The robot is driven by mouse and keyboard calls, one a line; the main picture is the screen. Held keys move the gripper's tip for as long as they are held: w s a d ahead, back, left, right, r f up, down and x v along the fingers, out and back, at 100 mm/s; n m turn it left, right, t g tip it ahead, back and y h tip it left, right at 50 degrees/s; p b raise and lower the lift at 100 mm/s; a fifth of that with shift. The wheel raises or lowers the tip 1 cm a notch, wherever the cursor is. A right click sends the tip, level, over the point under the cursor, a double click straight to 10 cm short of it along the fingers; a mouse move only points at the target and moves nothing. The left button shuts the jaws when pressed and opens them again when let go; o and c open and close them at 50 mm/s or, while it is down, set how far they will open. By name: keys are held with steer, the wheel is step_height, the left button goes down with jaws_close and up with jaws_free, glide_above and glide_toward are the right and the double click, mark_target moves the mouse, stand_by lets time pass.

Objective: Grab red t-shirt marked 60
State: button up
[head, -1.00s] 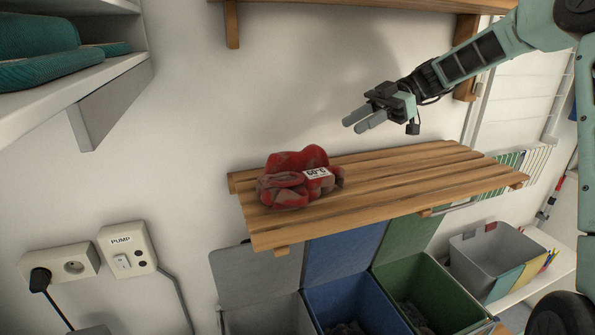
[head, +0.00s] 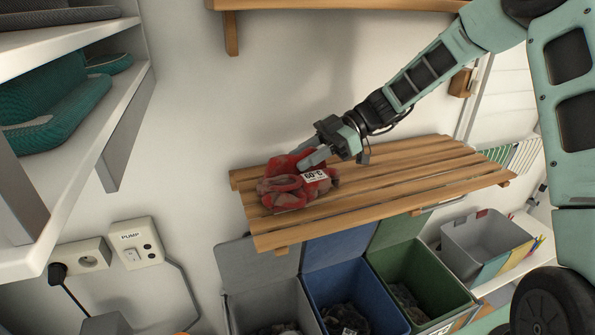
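The red t-shirt (head: 287,192) lies crumpled on the left part of a slatted wooden shelf (head: 400,180). A white label reading 60°C (head: 315,176) faces up on its right side. My gripper (head: 305,160) is at the upper right edge of the t-shirt, its grey fingers pointing down and left over the cloth. The fingers overlap the shirt in the picture. I cannot tell whether they touch it or how far apart they are.
Below the shelf stand a grey bin (head: 262,300), a blue bin (head: 345,285) and a green bin (head: 420,280), with dark cloth inside. A white shelf (head: 95,135) with teal items juts in at left. Another wooden shelf (head: 340,5) is above.

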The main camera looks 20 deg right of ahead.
steer(key=shift+a, duration=0.1)
jaws_close()
steer(key=c, duration=0.7)
jaws_free()
steer(key=shift+o, duration=0.2)
steer(key=shift+s+r+b, duration=0.1)
steer(key=shift+b, duration=0.65)
